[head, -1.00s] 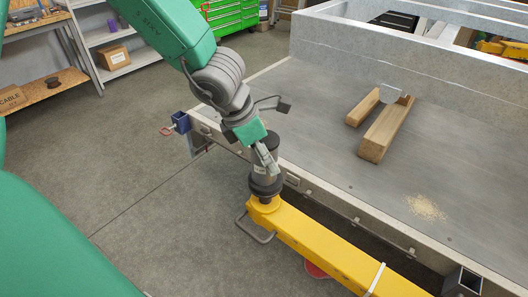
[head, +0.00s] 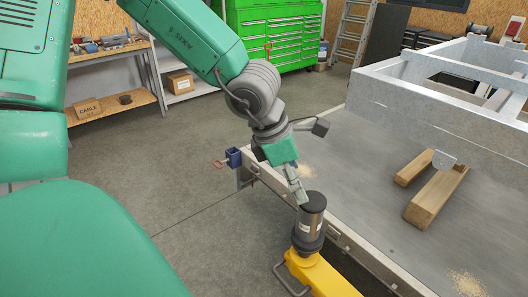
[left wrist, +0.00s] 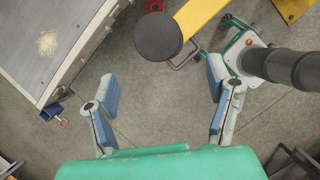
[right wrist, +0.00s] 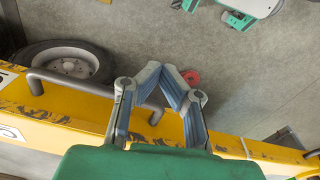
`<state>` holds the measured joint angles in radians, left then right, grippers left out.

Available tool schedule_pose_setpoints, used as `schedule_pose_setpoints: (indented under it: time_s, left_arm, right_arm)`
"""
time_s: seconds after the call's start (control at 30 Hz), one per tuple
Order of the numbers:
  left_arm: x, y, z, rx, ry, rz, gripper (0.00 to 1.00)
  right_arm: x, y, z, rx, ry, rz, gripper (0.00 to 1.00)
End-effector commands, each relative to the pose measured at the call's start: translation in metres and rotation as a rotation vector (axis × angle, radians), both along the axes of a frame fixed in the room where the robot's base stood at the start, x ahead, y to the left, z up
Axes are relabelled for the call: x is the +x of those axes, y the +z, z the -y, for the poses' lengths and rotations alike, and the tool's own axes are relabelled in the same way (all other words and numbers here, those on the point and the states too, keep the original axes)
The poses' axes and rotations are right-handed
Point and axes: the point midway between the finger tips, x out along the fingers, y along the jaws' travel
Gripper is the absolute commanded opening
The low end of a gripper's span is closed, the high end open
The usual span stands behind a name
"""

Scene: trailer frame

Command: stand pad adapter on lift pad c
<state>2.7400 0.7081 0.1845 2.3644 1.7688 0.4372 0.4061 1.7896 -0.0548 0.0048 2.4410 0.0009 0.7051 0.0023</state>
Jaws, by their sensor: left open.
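The pad adapter (head: 312,203), a dark cylinder with a grey labelled band, stands upright on a round black lift pad (head: 305,244) at the end of a yellow lift arm (head: 322,276). No letter on the pad is readable. In the left wrist view the adapter's round dark top (left wrist: 158,37) lies just beyond the fingertips. My left gripper (head: 297,187) is open and empty, close above and beside the adapter's top in the head view. My right gripper (right wrist: 162,68) shows only in its wrist view, fingertips together and empty, over a yellow beam (right wrist: 80,112).
The grey trailer bed (head: 350,200) lies right of the adapter, with wooden blocks (head: 437,196) and a steel frame on it. A blue bracket (head: 234,157) sits at its corner. A grey handle (head: 282,282) sticks out beside the yellow arm. Floor at left is clear.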

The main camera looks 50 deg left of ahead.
Motion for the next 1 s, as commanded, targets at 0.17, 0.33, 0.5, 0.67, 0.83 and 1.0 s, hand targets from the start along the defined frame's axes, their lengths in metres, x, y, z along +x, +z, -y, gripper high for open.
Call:
schedule_pose_setpoints:
  time_s: [0.17,0.33,0.5,0.67,0.83,1.0]
  left_arm:
    - [-0.016,-0.047,-0.018,0.2,-0.208,-0.037,0.73]
    - [-0.048,-0.126,-0.048,0.545,-0.773,-0.1,0.73]
    - [-0.089,-0.195,-0.047,0.723,-1.482,-0.1,0.73]
    - [-0.139,-0.245,-0.018,0.689,-2.068,0.01,0.73]
    - [-0.181,-0.271,0.008,0.585,-2.404,0.148,0.73]
    - [-0.192,-0.276,0.016,0.549,-2.484,0.196,0.73]
  right_arm:
    - [0.0,-0.001,0.0,0.0,0.0,0.0,0.0]
    - [0.0,-0.001,0.0,0.0,0.0,0.0,0.0]
    - [0.0,-0.001,0.0,0.0,0.0,0.0,0.0]
    - [0.0,-0.001,0.0,0.0,0.0,0.0,0.0]
    - [0.0,0.0,0.0,0.0,0.0,0.0,0.0]
    - [0.0,0.0,0.0,0.0,0.0,0.0,0.0]
